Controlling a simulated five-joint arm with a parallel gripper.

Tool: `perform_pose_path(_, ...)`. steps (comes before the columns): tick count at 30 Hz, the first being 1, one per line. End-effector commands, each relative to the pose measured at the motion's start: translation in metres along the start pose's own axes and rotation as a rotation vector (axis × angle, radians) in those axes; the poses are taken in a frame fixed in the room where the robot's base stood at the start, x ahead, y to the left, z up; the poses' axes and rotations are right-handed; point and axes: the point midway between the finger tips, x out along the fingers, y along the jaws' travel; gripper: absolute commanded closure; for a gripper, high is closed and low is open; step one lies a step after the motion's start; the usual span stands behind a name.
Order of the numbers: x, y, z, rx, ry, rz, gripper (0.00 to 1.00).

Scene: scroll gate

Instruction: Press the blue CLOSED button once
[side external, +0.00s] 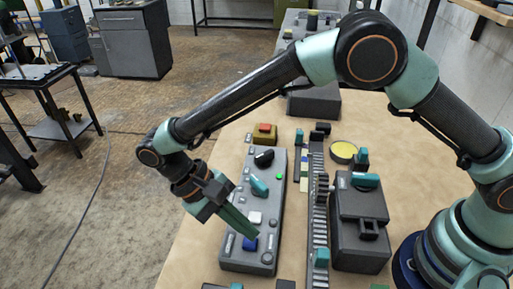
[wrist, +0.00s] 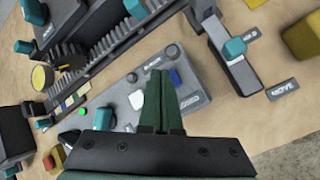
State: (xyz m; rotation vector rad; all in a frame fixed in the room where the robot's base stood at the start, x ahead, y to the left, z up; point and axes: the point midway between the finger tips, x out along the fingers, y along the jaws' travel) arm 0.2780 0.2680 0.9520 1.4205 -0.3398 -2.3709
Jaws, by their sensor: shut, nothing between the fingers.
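The blue button (side external: 249,244) sits near the front end of a grey control panel (side external: 235,262). It also shows in the wrist view (wrist: 175,77), just to the right of my fingertips. My gripper (side external: 256,236) is shut and empty, its green fingers pointing down at the panel. In the side view the fingertips overlap the button's upper right edge; in the wrist view (wrist: 158,72) they lie beside it. I cannot tell whether they touch the button or hover over it.
The panel also carries a white button (side external: 255,218), a teal lever (side external: 259,185), a black knob (side external: 264,157) and a green light (side external: 279,176). A toothed rail (side external: 318,210) and a dark box (side external: 360,240) stand to the right. A yellow disc (side external: 344,150) lies behind.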

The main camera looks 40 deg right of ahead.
Motion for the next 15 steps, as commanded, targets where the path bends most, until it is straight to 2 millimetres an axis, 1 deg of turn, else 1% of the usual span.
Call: perform_pose_path(15, 0.0071, -0.0012, -0.0058, 0.0, -0.002, -0.003, 1.0)
